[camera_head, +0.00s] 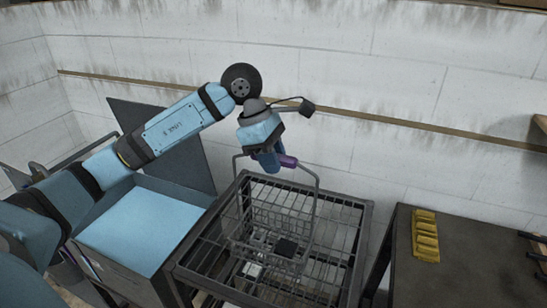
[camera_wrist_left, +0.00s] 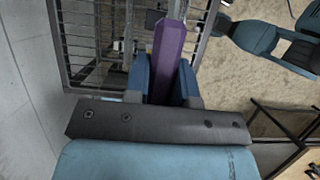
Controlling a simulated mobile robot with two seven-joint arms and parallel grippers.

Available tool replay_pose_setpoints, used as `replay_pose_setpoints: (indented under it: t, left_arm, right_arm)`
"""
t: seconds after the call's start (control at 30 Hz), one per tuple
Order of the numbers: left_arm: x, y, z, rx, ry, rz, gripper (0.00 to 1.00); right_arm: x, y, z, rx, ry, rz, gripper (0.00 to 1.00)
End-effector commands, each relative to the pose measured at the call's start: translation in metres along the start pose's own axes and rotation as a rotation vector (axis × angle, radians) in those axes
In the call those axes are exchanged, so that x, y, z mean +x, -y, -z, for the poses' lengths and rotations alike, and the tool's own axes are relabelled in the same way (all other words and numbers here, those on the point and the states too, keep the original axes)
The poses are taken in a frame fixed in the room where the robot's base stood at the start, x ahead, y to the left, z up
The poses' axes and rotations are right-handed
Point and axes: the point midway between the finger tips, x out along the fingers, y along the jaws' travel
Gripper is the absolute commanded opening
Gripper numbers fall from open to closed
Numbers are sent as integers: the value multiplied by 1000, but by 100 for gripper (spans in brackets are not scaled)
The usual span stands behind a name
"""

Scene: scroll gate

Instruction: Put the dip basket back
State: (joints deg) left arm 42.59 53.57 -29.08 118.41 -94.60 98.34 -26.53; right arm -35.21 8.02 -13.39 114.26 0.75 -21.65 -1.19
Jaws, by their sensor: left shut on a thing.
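The dip basket (camera_head: 279,220) is a grey wire basket with a tall bail handle and a purple grip (camera_head: 288,161). It hangs upright at or just inside the top of a dark rack frame (camera_head: 346,200); I cannot tell whether it rests on anything. My left gripper (camera_head: 272,163) is shut on the purple grip from above. In the left wrist view the purple grip (camera_wrist_left: 169,55) sits between the blue fingers of the left gripper (camera_wrist_left: 165,78). A dark block and a pale block show in or below the basket. My right gripper is not in view.
A tank with light blue liquid or a blue surface (camera_head: 143,226) and a raised dark lid (camera_head: 178,150) stands left of the rack. A dark table (camera_head: 455,255) with yellow blocks (camera_head: 425,236) stands to the right. A white wall runs behind.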

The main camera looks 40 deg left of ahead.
Motion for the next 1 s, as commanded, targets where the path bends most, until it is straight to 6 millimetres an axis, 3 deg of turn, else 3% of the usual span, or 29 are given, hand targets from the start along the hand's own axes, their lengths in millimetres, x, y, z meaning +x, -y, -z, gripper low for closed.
replay_pose_setpoints:
  t: [0.23,0.27,0.37,0.77,1.0]
  left_arm:
    - [2,0,1,1,2,-2,0]
    - [3,0,1,0,0,0,28]
    - [2,0,1,0,0,0,49]
    - [-6,-1,0,0,1,-3,49]
    - [-53,-1,0,1,1,-6,49]
  right_arm:
    - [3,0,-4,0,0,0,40]
    - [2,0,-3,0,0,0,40]
    - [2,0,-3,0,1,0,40]
    - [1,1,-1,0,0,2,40]
    - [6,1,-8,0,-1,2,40]
